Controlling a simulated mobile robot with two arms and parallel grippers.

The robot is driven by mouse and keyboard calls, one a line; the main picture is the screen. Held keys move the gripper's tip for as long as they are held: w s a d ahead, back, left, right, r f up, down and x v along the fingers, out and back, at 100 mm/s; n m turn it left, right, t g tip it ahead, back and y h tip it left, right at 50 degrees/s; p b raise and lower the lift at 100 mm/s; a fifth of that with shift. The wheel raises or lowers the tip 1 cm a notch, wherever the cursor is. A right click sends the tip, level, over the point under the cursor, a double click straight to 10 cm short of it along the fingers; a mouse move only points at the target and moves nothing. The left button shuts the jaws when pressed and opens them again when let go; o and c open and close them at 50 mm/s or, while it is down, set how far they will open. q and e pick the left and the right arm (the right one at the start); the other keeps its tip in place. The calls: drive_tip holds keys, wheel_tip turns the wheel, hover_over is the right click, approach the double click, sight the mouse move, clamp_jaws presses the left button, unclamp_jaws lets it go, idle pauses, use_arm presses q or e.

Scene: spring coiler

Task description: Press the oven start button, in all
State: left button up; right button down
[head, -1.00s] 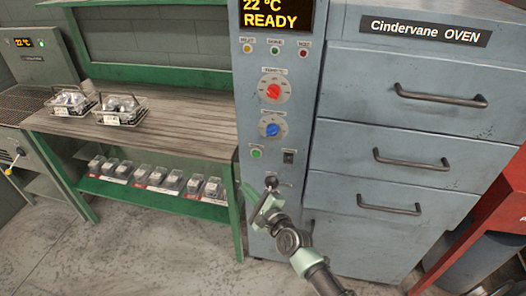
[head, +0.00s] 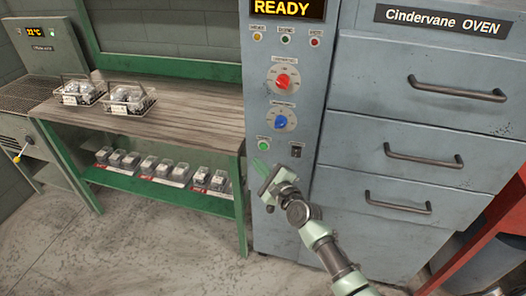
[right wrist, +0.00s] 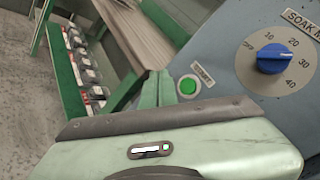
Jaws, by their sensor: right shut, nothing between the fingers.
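The oven's green start button (head: 264,144) sits low on the blue-grey control panel, below the blue knob. In the right wrist view the green button (right wrist: 187,86) shows in a pale ring beside its label. My right gripper (head: 261,168) is shut and empty, just below the button in the head view. In the right wrist view its fingertips (right wrist: 156,86) are close to the left of the button. I cannot tell the exact gap, but no contact is visible. The oven display (head: 288,8) reads READY. My left gripper is not in view.
Above the button are a red knob (head: 282,81) and a blue knob (head: 281,122); a dark switch (head: 296,149) is to its right. Drawers with handles are further right. A green bench (head: 170,122) with two wire baskets stands left. Open floor lies in front.

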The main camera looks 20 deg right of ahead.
sight(263, 146)
drive_tip(key=shift+w+d+b, duration=0.45)
drive_tip(key=shift+w+d, duration=0.15)
drive_tip(key=shift+w, duration=0.25)
drive_tip(key=shift+w+d+b, duration=0.4)
drive_tip(key=shift+w+d, duration=0.15)
drive_tip(key=shift+w, duration=0.25)
idle(0.9)
drive_tip(key=shift+w+d, duration=0.25)
drive_tip(key=shift+w, duration=0.1)
drive_tip(key=shift+w+d+b, duration=0.2)
drive_tip(key=shift+w+b, duration=0.1)
drive_tip(key=shift+b, duration=0.25)
idle(0.4)
drive_tip(key=shift+r, duration=0.1)
drive_tip(key=shift+s+a+p, duration=0.45)
drive_tip(key=shift+s+p, duration=0.15)
drive_tip(key=shift+s, duration=0.1)
